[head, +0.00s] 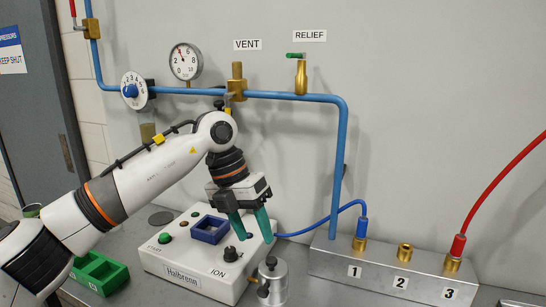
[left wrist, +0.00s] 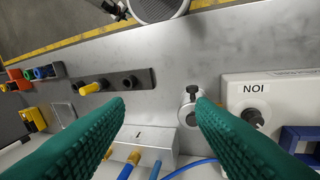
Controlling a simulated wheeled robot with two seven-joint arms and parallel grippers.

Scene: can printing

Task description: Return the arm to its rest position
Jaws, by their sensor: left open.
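My left arm (head: 150,178) comes in from the left, bent at the elbow, with its hand hanging down. My left gripper (head: 254,239) has green fingers that are spread apart with nothing between them. It is above the right part of the white control box (head: 190,275), near its black knob (head: 231,254). A small metal cylinder (head: 273,284) with a black knob stands on the bench just below and right of the fingers. In the left wrist view the open fingers (left wrist: 161,103) frame bare bench, and the cylinder (left wrist: 187,116) shows by the right fingertip. My right gripper is not in view.
A metal block (head: 390,277) with ports 1 to 3 stands at right; a blue hose (head: 350,206) joins port 1, a red hose (head: 490,200) port 3. A green holder (head: 112,276) sits at left. Blue pipe (head: 341,160) and gauges line the wall. A dark rack (left wrist: 113,88) lies across the bench.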

